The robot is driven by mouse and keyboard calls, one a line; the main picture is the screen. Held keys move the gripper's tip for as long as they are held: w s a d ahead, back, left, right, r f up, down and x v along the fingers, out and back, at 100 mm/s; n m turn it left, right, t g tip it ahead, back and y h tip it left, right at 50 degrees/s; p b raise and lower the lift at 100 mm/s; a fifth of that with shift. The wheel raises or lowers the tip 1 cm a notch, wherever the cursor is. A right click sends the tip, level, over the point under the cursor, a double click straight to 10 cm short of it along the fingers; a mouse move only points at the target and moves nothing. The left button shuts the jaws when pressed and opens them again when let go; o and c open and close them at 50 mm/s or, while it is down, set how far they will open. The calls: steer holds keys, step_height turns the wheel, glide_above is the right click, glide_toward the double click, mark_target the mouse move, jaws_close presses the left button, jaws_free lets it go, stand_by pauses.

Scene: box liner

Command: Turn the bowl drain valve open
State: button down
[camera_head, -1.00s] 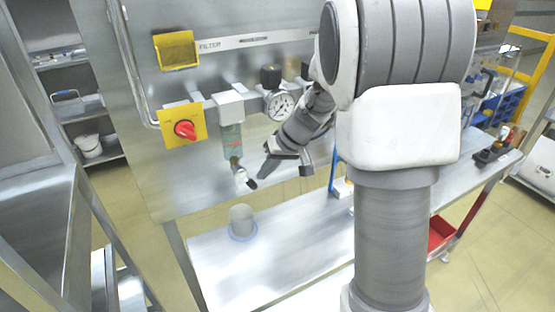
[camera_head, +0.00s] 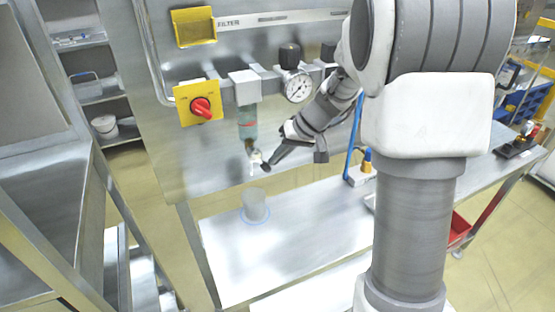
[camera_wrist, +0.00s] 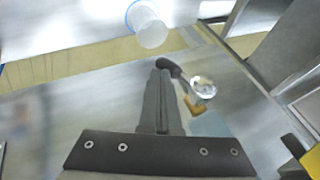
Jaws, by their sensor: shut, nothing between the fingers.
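The filter bowl (camera_head: 248,122) is a greenish clear cylinder hanging under a grey block on the steel panel. The drain valve (camera_head: 254,156) is a small brass and silver fitting at its lower end. In the wrist view, its round shiny end (camera_wrist: 203,86) and brass part (camera_wrist: 196,105) lie right of my fingers, and a black lever (camera_wrist: 176,71) curves over to the fingertips. My gripper (camera_head: 267,166) is shut and empty, its tips right at the lever; whether they touch it I cannot tell. It also shows in the wrist view (camera_wrist: 160,74).
A clear cup (camera_head: 255,206) stands on the steel bench (camera_head: 310,240) below the valve. A yellow plate with a red knob (camera_head: 201,107) is left of the bowl, and a pressure gauge (camera_head: 297,87) is right of it. The front of the bench is clear.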

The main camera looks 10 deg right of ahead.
steer(key=shift+f+b, duration=0.3)
steer(key=shift+b, duration=0.25)
steer(key=y+b, duration=0.1)
steer(key=b, duration=0.2)
steer(key=f+m+y+b, duration=0.1)
steer(key=y+b, duration=0.1)
steer(key=b, duration=0.1)
steer(key=shift+a+f+y, duration=0.3)
steer(key=shift+a, duration=0.05)
steer(key=shift+s+a+b, duration=0.1)
steer(key=shift+a+b, duration=0.05)
steer(key=shift+b, duration=0.45)
steer(key=shift+a+b, duration=0.15)
steer(key=shift+b, duration=0.15)
